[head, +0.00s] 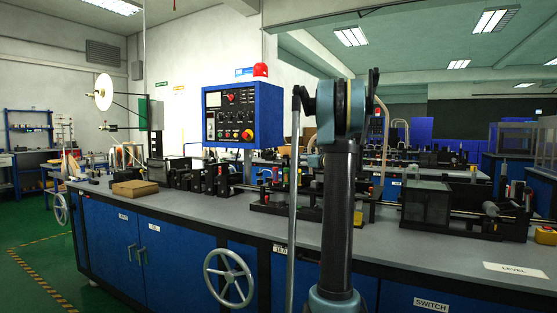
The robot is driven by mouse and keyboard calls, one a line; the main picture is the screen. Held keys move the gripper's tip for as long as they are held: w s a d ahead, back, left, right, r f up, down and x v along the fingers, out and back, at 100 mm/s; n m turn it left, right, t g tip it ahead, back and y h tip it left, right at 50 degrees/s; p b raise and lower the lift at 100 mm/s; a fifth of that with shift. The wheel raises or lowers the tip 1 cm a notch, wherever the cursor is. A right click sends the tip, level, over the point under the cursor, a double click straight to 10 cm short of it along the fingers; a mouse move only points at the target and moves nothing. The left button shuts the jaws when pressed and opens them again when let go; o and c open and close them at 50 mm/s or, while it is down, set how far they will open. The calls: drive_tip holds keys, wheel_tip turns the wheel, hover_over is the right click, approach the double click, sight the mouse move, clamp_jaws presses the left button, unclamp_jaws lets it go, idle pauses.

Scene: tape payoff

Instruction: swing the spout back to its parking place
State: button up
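My arm (338,215) stands upright in the middle of the head view, and its top joint covers what lies behind it. Small dark parts (373,88) show on both sides of that joint; I cannot tell whether they belong to my gripper. No fingertips are clear. A thin grey upright rod (293,200) with a bent top stands just left of my arm, in front of the bench. A pale curved tube (384,115) rises right behind the joint. I cannot tell which of these, if either, is the spout. Its parking place is not identifiable.
A long grey-topped bench (190,203) with blue cabinets crosses the view. It carries a blue control box (243,115) with a red lamp, a cardboard box (134,188) and black machine units (425,205). Handwheels (229,279) stick out in front. Green floor (35,260) is free at left.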

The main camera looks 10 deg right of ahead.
drive_tip(key=shift+m, duration=0.3)
drive_tip(key=x, duration=1.1)
drive_tip(key=d+x, duration=0.1)
drive_tip(key=x, duration=0.5)
drive_tip(key=shift+w+a+r, duration=0.15)
drive_tip(key=shift+w+r, duration=0.15)
drive_tip(key=shift+w, duration=0.35)
clamp_jaws()
